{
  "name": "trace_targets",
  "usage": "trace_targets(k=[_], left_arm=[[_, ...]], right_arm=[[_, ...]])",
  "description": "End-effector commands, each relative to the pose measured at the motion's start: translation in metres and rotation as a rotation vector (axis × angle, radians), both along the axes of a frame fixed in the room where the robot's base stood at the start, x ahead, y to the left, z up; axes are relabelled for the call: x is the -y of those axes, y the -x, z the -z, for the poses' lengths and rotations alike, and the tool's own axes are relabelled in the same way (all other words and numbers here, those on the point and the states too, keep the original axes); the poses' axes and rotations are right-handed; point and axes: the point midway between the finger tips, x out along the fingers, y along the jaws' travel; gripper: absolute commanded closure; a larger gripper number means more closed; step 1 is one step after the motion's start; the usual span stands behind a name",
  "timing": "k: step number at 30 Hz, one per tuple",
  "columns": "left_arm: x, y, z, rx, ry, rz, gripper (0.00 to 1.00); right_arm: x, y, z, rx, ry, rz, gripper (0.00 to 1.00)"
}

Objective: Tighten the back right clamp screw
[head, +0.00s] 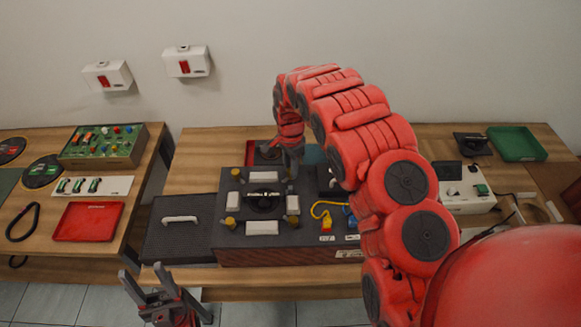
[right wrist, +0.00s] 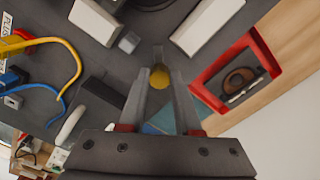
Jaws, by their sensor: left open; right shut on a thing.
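A dark box (head: 300,245) stands on the table with a clamp fixture on top. Around a dark round part (head: 264,203) sit several white blocks (head: 262,227). Yellow-headed clamp screws show at the front left (head: 230,222) and front right (head: 292,220); one also stands at the back left (head: 236,173). My right gripper (head: 293,168) reaches down at the back right corner. It is shut on the yellow head of the back right clamp screw (right wrist: 160,77), between its fingertips in the right wrist view. My left gripper (head: 158,291) is open and empty, low in front of the table.
A dark lid or panel with a white handle (head: 180,219) lies left of the box. Yellow and blue cables (head: 328,212) lie on the box's right side. A red tray (right wrist: 238,75) is behind the box. The left table holds a green board (head: 103,145) and a red tray (head: 89,221).

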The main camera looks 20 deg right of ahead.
Motion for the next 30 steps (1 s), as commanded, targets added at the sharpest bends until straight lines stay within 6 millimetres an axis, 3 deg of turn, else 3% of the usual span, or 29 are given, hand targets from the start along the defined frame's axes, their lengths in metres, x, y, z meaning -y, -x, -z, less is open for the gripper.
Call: trace_targets(k=[2,3,8,16,20,30], left_arm=[[0.0,0.0,0.0,0.0,0.0,0.0,0.45],[0.0,0.0,0.0,0.0,0.0,0.0,0.45],[0.0,0.0,0.0,0.0,0.0,0.0,0.45],[0.0,0.0,-0.001,0.0,0.0,0.0,0.45],[0.0,0.0,-0.01,0.0,0.0,0.0,0.45],[0.0,0.0,-0.078,0.0,0.0,0.0,0.45]], right_arm=[[0.0,0.0,0.0,0.001,0.0,0.0,1.0],[0.0,-0.001,0.0,0.002,-0.001,0.0,0.66],[0.0,0.0,0.0,0.001,0.0,0.0,0.38],[0.0,0.0,-0.001,0.001,0.0,-0.001,0.38],[0.0,0.0,-0.01,0.001,0.001,-0.001,0.38],[0.001,-0.001,-0.08,0.002,0.0,0.0,0.38]])
